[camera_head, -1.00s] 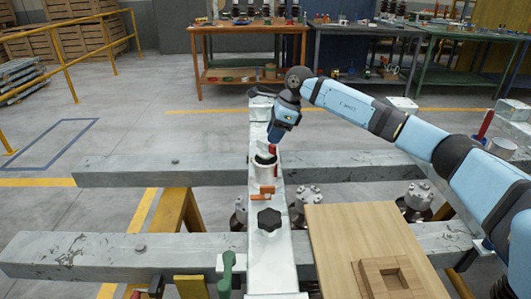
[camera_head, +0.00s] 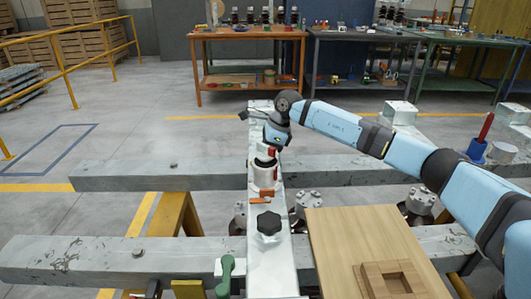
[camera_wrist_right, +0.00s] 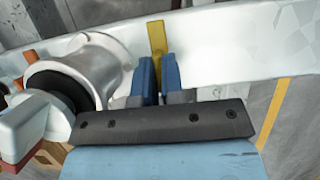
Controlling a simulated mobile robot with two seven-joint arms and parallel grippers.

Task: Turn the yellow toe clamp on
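A yellow bar (camera_wrist_right: 157,38), which looks like the toe clamp's lever, stands against a white metal beam in the right wrist view. My right gripper (camera_wrist_right: 159,66) has its two blue fingers on either side of the bar's lower end, with a narrow gap between them. I cannot tell whether they grip it. In the head view my right wrist (camera_head: 277,134) is low over the beam, behind a white cylinder, and its fingers and the yellow bar are hidden. My left gripper is not in view.
The white cylinder (camera_head: 263,177) stands on the beam (camera_head: 268,262), close beside my right gripper; it also shows in the wrist view (camera_wrist_right: 90,62). A black knob (camera_head: 269,223) and an orange block (camera_head: 260,196) are nearer. A wooden board (camera_head: 350,235) lies to the right.

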